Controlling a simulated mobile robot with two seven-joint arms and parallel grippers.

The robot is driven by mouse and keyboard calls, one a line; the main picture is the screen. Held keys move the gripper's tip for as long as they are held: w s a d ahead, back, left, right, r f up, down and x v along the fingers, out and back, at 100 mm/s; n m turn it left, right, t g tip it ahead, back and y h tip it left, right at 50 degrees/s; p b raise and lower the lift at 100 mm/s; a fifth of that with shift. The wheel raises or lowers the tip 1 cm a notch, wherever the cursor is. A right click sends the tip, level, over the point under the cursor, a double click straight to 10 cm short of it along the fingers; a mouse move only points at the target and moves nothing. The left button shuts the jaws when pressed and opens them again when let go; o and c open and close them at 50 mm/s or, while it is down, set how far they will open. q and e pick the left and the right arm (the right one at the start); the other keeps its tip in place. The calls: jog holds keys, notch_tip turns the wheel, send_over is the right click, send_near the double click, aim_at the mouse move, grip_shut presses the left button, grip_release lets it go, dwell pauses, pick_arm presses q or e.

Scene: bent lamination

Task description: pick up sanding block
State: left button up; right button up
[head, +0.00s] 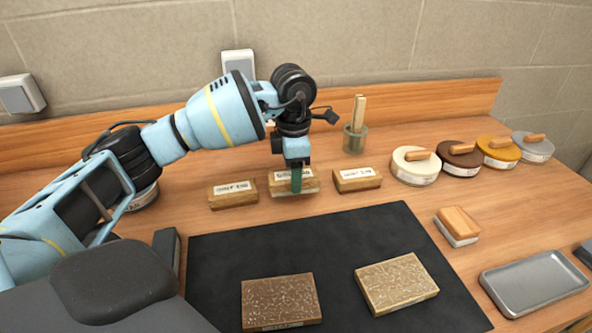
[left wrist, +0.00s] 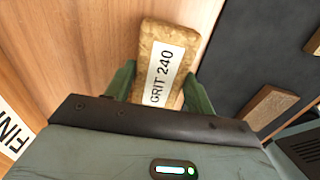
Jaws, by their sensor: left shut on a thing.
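My left gripper (head: 296,184) points down at the middle of three labelled sanding blocks in the head view. It is shut on this tan sanding block (head: 309,187). In the left wrist view the block (left wrist: 160,34) lies between the two green fingers (left wrist: 158,92), and its white label reads "GRIT 240". I cannot tell whether it touches the table. Another labelled block (head: 233,195) lies to its left and one (head: 357,180) to its right, both on the wood. My right gripper is not in view.
A black mat (head: 340,240) in front holds two speckled brown slabs (head: 281,303) (head: 397,283). A jar (head: 355,140) stands behind. Several round lidded tins (head: 415,167), a wood-topped pad (head: 457,224) and a grey tray (head: 535,283) are at right. A wooden backboard (head: 420,98) closes the rear.

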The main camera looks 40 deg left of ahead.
pick_arm(q)
jog(key=s+d, duration=0.2)
jog(key=s, duration=0.2)
jog(key=s+d+r, duration=0.1)
jog(key=s, duration=0.3)
jog(key=s+d, duration=0.2)
jog(key=s, duration=0.2)
jog(key=shift+d+r, duration=0.2)
jog(key=shift+d, duration=0.1)
jog(key=o, duration=0.3)
jog(key=shift+c, duration=0.9)
